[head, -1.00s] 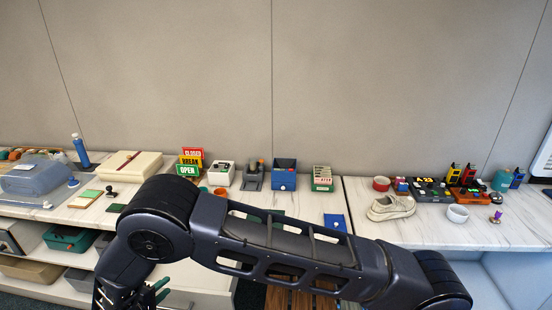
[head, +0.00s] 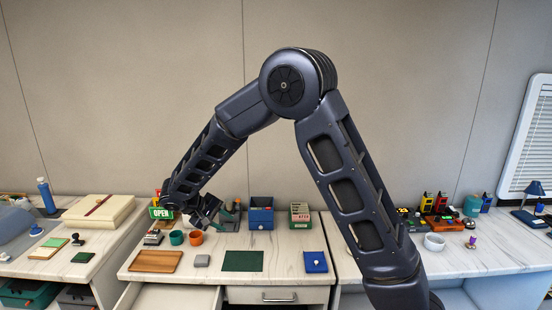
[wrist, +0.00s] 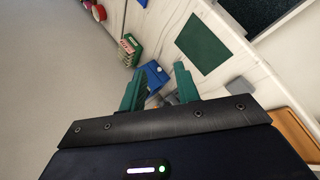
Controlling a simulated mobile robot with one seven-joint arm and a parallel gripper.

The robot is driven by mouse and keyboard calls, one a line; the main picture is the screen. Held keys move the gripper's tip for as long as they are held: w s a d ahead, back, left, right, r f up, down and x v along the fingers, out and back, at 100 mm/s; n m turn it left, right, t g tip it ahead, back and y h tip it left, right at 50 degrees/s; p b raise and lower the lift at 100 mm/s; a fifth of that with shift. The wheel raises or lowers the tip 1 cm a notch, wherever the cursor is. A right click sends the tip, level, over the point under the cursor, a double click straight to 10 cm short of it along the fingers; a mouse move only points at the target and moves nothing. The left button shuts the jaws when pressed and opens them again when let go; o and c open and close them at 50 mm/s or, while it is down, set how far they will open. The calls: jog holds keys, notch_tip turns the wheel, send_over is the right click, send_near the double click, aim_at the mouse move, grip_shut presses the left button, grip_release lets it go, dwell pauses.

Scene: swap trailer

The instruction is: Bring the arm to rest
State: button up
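My arm (head: 350,190) rises from the lower right of the head view, bends at a high elbow and slopes down to the left. My gripper (head: 228,214) hangs over the back of the middle counter, in front of the small bins; its height above the counter is hard to tell. In the wrist view my gripper (wrist: 158,82) shows two green fingers set apart with nothing held between them. The blue item seen between the fingers lies beyond them on the counter.
The counter (head: 218,272) holds a wooden tray (head: 156,261), orange cup (head: 196,238), teal cup (head: 177,238), green mat (head: 243,261), blue bin (head: 261,215) and blue item (head: 316,262). An OPEN sign (head: 161,212) stands near my wrist. A drawer (head: 176,299) is pulled out below.

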jog(key=d+r+m+g+y, duration=0.1)
jog(key=d+r, duration=0.3)
jog(key=d, duration=0.5)
jog(key=w+d+r+m+g+y, duration=0.1)
jog(key=d+r+m, duration=0.1)
jog(key=d+r, duration=0.45)
jog(key=d+r+m+g+y, duration=0.1)
jog(key=d+r, duration=0.2)
jog(key=d, duration=0.8)
jog(key=s+d+r+m+t+y, duration=0.1)
jog(key=s+d+r+m+y, duration=0.1)
jog(key=s+d, duration=0.6)
jog(key=s+d+r+m+t+y, duration=0.1)
jog(key=s+d+r+m+y, duration=0.1)
jog(key=s+d, duration=0.6)
jog(key=d, duration=0.3)
jog(key=shift+s+d+m, duration=0.25)
jog(key=shift+d+m, duration=0.1)
jog(key=shift+m, duration=0.05)
